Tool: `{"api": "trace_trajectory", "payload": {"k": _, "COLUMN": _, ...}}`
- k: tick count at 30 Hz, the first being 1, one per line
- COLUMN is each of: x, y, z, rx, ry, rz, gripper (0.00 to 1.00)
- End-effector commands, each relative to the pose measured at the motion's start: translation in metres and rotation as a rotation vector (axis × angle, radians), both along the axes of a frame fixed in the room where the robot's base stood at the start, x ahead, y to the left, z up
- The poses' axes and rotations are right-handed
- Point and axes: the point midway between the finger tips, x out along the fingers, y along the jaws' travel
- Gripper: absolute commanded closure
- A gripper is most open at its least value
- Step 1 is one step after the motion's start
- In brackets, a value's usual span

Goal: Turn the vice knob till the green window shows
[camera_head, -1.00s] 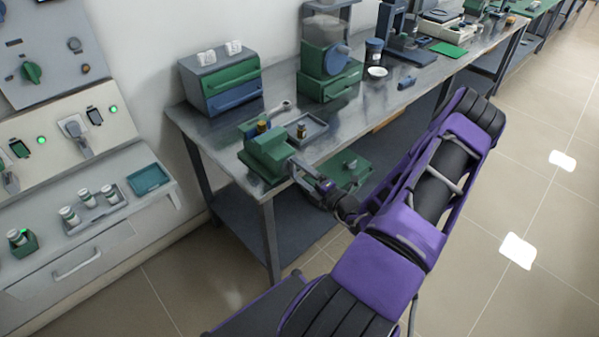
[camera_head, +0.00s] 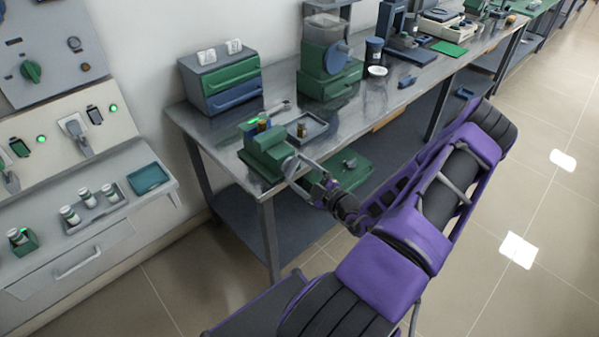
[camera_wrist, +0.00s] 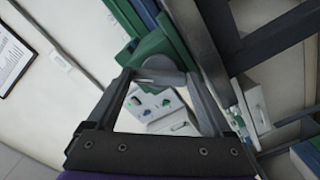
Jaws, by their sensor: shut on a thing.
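The green vice (camera_head: 266,152) stands at the near left corner of the metal bench. My gripper (camera_head: 294,166) reaches its front from the right and is shut on the grey vice knob (camera_head: 289,165). In the wrist view the rounded grey knob (camera_wrist: 160,77) lies between my two fingertips (camera_wrist: 162,82), against the green vice body (camera_wrist: 158,48). A small bright green patch, seemingly the window (camera_head: 248,123), shows at the back of the vice on its left. The fingers hide part of the knob.
A grey tray (camera_head: 316,133) with a small brown-topped jar (camera_head: 301,131) sits just behind the vice. A drawer box (camera_head: 220,80) and a green mill (camera_head: 328,62) stand farther back. A green box (camera_head: 340,172) is beside my wrist, below the bench top.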

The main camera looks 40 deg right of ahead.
Motion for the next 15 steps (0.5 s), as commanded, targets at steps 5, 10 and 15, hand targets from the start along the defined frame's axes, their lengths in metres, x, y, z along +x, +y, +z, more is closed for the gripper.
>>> {"api": "trace_trajectory", "payload": {"k": 5, "x": -0.0009, "y": 0.0002, "z": -0.0012, "rx": 0.043, "ry": 0.006, "rz": 0.0, "gripper": 0.71}}
{"api": "trace_trajectory", "payload": {"k": 10, "x": -0.0009, "y": 0.0002, "z": -0.0013, "rx": 0.056, "ry": 0.007, "rz": 0.0, "gripper": 0.71}}
{"api": "trace_trajectory", "payload": {"k": 15, "x": -0.0009, "y": 0.0002, "z": -0.0013, "rx": 0.057, "ry": 0.007, "rz": 0.0, "gripper": 0.71}}
